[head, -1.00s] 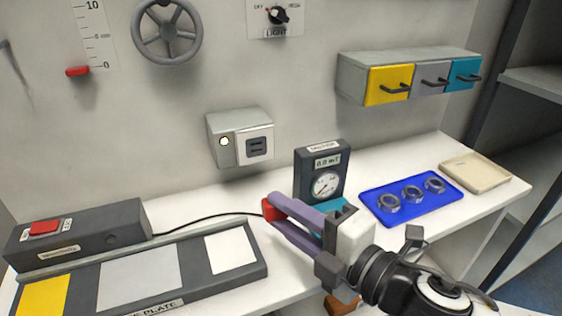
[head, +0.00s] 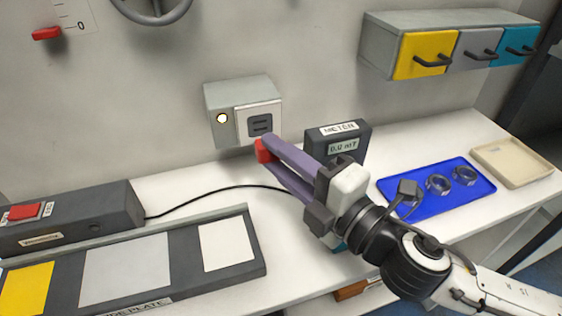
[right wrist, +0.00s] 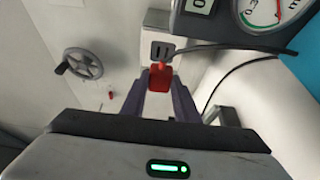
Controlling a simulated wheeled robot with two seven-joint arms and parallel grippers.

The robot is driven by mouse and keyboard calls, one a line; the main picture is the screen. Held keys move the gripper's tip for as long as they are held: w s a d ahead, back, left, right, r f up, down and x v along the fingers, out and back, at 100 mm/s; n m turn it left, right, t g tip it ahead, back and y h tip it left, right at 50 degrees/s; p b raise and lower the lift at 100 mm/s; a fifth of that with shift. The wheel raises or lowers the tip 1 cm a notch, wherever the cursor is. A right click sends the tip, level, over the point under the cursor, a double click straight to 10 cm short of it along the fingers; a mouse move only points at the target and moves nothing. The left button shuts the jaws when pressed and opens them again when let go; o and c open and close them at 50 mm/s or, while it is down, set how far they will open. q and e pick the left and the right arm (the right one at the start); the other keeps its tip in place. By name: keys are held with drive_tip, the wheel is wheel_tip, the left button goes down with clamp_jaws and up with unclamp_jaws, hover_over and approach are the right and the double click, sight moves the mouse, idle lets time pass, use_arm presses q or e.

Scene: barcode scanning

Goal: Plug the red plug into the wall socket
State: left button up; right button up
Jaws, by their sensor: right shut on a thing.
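The red plug (head: 263,151) is held between the purple fingertips of my right gripper (head: 270,152), just below and in front of the wall socket (head: 260,123). The socket is a pale plate with dark slots on a grey wall box with a lit round lamp. In the right wrist view the red plug (right wrist: 160,76) sits between the fingers, with the slotted socket (right wrist: 162,50) beyond it. The plug appears apart from the socket; the exact gap is hard to judge. A black cable runs from the plug. My left gripper is not in view.
A meter (head: 338,140) stands right of the plug, partly behind my right gripper. A blue tray (head: 460,206) with nuts and a beige tray (head: 513,161) lie at right. A dark box with a red switch (head: 25,211) and a panelled plate (head: 187,255) are at left.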

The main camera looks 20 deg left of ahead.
drive_tip(key=w+a, duration=0.2)
drive_tip(key=shift+w+b, duration=0.3)
drive_tip(key=shift+b, duration=0.05)
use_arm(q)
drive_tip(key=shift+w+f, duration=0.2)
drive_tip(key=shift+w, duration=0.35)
use_arm(e)
drive_tip(key=shift+w+a, duration=0.25)
drive_tip(key=shift+w, duration=0.25)
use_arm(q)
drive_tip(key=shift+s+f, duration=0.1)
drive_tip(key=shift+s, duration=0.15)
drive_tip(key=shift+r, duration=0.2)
use_arm(e)
drive_tip(key=shift+w+d, duration=0.15)
drive_tip(key=shift+d, duration=0.05)
use_arm(q)
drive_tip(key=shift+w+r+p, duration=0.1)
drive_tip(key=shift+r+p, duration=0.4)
drive_tip(key=shift+p, duration=0.1)
idle(0.4)
use_arm(e)
drive_tip(key=shift+w+a, duration=0.25)
drive_tip(key=shift+w, duration=0.1)
idle(0.5)
drive_tip(key=o, duration=1.1)
drive_tip(key=shift+c, duration=0.2)
